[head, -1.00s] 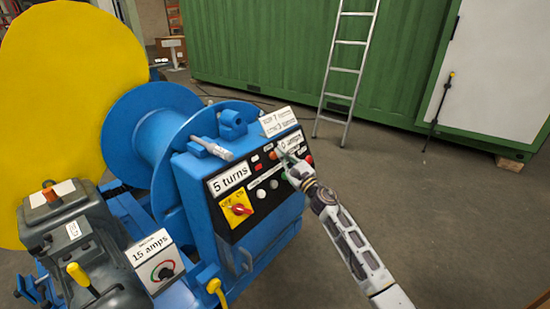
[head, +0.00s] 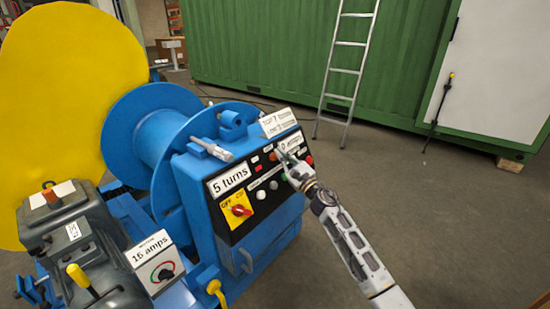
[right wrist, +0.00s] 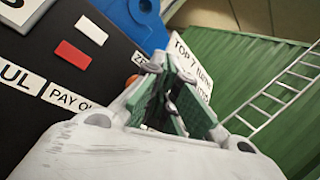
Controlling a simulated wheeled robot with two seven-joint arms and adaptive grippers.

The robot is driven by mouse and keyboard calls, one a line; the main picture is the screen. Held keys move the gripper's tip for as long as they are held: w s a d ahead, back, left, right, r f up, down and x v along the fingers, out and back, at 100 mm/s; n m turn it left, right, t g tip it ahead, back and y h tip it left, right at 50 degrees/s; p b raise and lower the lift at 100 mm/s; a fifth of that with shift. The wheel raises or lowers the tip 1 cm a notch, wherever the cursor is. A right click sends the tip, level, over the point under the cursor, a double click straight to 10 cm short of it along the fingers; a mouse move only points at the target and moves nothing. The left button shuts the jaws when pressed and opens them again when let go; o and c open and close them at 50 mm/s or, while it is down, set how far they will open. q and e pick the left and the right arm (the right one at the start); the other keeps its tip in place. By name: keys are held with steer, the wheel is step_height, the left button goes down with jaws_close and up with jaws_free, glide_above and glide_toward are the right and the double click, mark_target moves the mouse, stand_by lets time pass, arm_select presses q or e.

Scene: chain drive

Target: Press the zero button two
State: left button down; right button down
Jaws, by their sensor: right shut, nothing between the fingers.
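The black control panel (head: 240,227) is on the front of the blue machine and carries buttons, labels and a red switch. My left gripper is not in view.
A white sign (head: 278,122) stands just above the panel.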

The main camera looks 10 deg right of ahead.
steer(key=shift+w+a+f+b, duration=0.45)
steer(key=shift+w+a+b, duration=0.15)
steer(key=shift+b, duration=0.35)
stand_by(1.7)
steer(key=shift+s+d+r, duration=0.1)
steer(key=shift+d, duration=0.05)
stand_by(0.7)
steer(key=shift+s+d+r+p, duration=0.35)
steer(key=shift+s+d+p, duration=0.05)
steer(key=shift+s, duration=0.1)
steer(key=shift+s+d, duration=0.1)
stand_by(0.3)
steer(key=s+d+r+p, duration=0.2)
steer(key=s, duration=0.1)
steer(key=shift+s+d+r, duration=0.1)
steer(key=shift+s+d, duration=0.1)
steer(key=shift+d, duration=0.1)
stand_by(0.4)
steer(key=shift+m, duration=0.3)
